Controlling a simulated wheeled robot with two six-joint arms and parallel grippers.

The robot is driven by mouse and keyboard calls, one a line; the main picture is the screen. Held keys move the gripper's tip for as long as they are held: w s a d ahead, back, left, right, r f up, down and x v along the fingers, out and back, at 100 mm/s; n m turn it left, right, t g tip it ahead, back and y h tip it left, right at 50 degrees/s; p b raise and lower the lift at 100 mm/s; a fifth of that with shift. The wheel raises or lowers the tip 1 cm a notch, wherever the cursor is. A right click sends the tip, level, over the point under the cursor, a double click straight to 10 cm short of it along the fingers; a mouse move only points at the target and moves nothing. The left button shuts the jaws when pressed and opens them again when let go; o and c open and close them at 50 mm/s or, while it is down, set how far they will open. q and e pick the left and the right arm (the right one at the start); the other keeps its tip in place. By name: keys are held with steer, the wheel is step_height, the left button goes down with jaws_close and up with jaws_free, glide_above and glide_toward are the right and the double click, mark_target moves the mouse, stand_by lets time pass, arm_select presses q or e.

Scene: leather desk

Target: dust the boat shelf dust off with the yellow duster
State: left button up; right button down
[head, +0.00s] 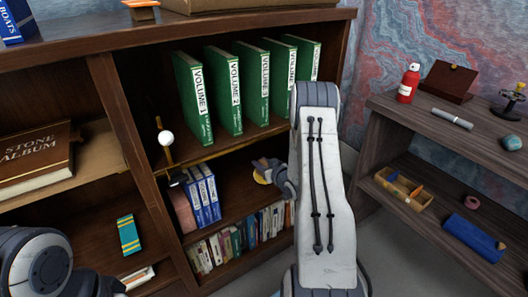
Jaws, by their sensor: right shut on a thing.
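My right gripper (267,172) is in front of the middle bay of the wooden bookcase, just left of my pale forearm. It is shut on a small yellow thing, seemingly the yellow duster (259,178), mostly hidden by the gripper. It is at the height of the shelf (232,205) with the blue binders; I cannot tell whether it touches the shelf. My left arm is at the lower left; its gripper (100,286) is partly cut off and its jaws are unclear. A blue book marked BOATS (10,24) stands on the bookcase top. I cannot make out dust.
Green volumes (194,98) fill the upper shelf. Blue binders (205,193) and a brass rod with a white ball (166,138) stand left of the right gripper. Small books (235,241) line the shelf below. A side shelf with a red bottle (408,84) is at right.

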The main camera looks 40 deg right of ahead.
mark_target(261, 159)
steer(key=shift+r+p, duration=1)
steer(key=shift+r, duration=0.65)
